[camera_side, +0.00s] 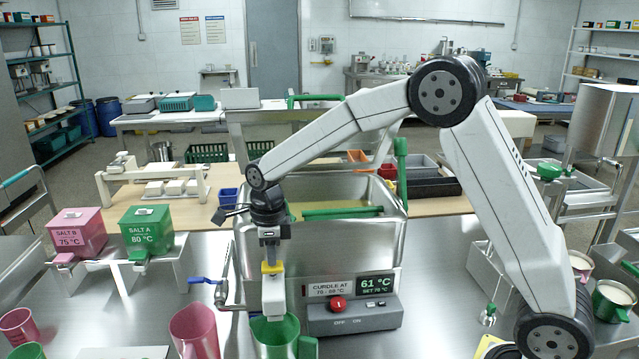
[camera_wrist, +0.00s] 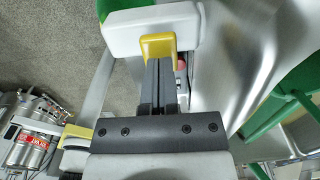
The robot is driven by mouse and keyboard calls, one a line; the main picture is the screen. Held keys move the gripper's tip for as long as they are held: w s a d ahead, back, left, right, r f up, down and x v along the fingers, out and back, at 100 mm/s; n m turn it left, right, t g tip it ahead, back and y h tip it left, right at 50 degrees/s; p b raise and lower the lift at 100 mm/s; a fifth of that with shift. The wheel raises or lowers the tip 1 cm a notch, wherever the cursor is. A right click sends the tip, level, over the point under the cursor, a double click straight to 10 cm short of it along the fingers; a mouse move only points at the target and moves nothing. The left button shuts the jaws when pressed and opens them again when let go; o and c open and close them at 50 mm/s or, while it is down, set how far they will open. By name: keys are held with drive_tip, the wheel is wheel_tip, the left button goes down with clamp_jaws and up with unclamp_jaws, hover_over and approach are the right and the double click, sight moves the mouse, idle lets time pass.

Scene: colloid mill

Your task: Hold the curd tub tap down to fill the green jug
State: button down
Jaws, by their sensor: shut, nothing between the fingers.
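The steel curd tub (camera_side: 378,238) stands mid-table. Its tap is a white block (camera_side: 273,296) with a yellow lever (camera_side: 271,268) on top; in the wrist view the white block (camera_wrist: 118,36) and yellow lever (camera_wrist: 157,43) are at the top centre. My gripper (camera_side: 271,257) points down with its fingers shut and empty. In the wrist view my fingertips (camera_wrist: 160,68) are at the yellow lever and seem to touch it; whether it is pressed I cannot tell. The green jug (camera_side: 277,338) stands upright under the tap spout. Its contents are hidden.
A control box (camera_side: 354,316) with a red knob sits right of the jug; the display (camera_side: 376,284) reads 61 °C. A pink jug (camera_side: 196,333) stands left. Pink (camera_side: 76,235) and green (camera_side: 147,229) salt boxes are further left. A blue-handled valve (camera_side: 205,281) is beside the tub.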

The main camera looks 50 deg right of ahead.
drive_tip(key=shift+f, duration=0.2)
drive_tip(key=shift+s+f, duration=0.15)
drive_tip(key=shift+f, duration=1.1)
idle(3.0)
drive_tip(key=shift+r, duration=0.15)
wheel_tip(320, 180, up, 15)
drive_tip(key=shift+w, duration=0.25)
idle(0.6)
idle(0.3)
drive_tip(key=s+d+f+n+t, duration=0.1)
drive_tip(key=s+f+n, duration=0.7)
drive_tip(key=n, duration=0.5)
drive_tip(key=s+d+f+n+t, duration=0.1)
drive_tip(key=s+f+n, duration=0.7)
drive_tip(key=s+n, duration=0.3)
drive_tip(key=n, duration=0.3)
drive_tip(key=shift+s+d+t, duration=0.3)
drive_tip(key=shift+s+d, duration=0.05)
drive_tip(key=shift+d, duration=0.05)
